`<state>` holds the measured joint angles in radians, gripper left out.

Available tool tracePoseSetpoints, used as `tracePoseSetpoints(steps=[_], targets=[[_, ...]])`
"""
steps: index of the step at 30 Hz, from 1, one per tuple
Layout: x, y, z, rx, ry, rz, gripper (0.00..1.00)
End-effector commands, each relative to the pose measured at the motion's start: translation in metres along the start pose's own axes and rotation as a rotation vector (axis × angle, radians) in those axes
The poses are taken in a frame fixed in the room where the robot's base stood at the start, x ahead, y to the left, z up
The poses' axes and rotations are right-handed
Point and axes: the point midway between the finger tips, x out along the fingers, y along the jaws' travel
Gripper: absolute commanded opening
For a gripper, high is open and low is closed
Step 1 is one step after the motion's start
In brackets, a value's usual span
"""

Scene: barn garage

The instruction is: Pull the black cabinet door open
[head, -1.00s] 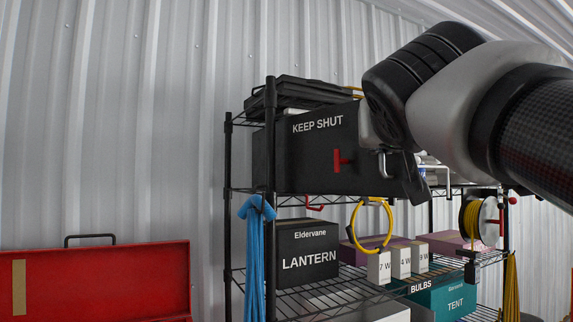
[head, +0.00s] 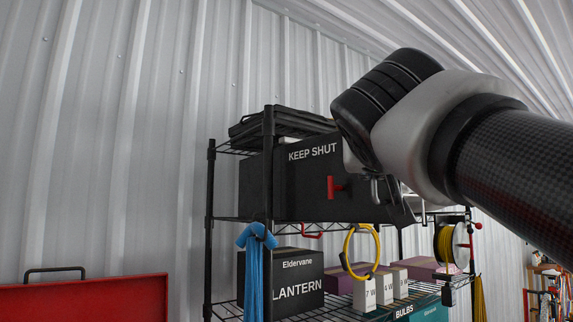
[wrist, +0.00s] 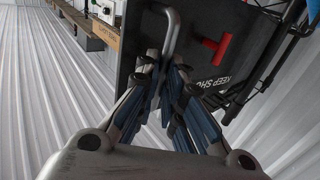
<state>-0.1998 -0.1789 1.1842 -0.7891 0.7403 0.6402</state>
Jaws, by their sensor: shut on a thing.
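The black cabinet door (head: 305,180), lettered "KEEP SHUT", is on the upper level of a wire shelf unit in the head view. In the wrist view its dark panel (wrist: 215,85) fills the upper middle. A red T-shaped latch (head: 335,187) is on the door, left of the grey metal bar handle (wrist: 172,32). My gripper (wrist: 166,68) is shut on the handle near one end. In the head view my wrist hides most of the fingers and the door's upper right part. I cannot tell how far the door stands from its frame.
Below are a lantern box (head: 297,275), a yellow ring (head: 350,250) and a teal box (head: 430,312). A blue strap (head: 256,270) hangs at the shelf's front post. A red chest (head: 90,297) stands at lower left.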

Motion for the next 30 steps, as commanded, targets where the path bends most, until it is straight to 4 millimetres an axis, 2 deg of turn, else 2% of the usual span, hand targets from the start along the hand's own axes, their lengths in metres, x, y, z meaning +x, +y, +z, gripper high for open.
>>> tracePoseSetpoints(steps=[1,2,10,21,23,30], targets=[[0.001,-0.005,-0.002,-0.002,0.009,-0.013,0.00],[0.001,-0.005,-0.002,-0.002,0.009,-0.013,0.10],[0.001,-0.004,-0.001,-0.001,0.006,-0.010,0.28],[-0.003,-0.002,-0.001,0.000,0.006,-0.007,0.28],[-0.010,-0.002,-0.002,0.000,0.007,-0.009,0.28],[-0.051,-0.003,-0.002,0.000,0.008,-0.013,0.28]])
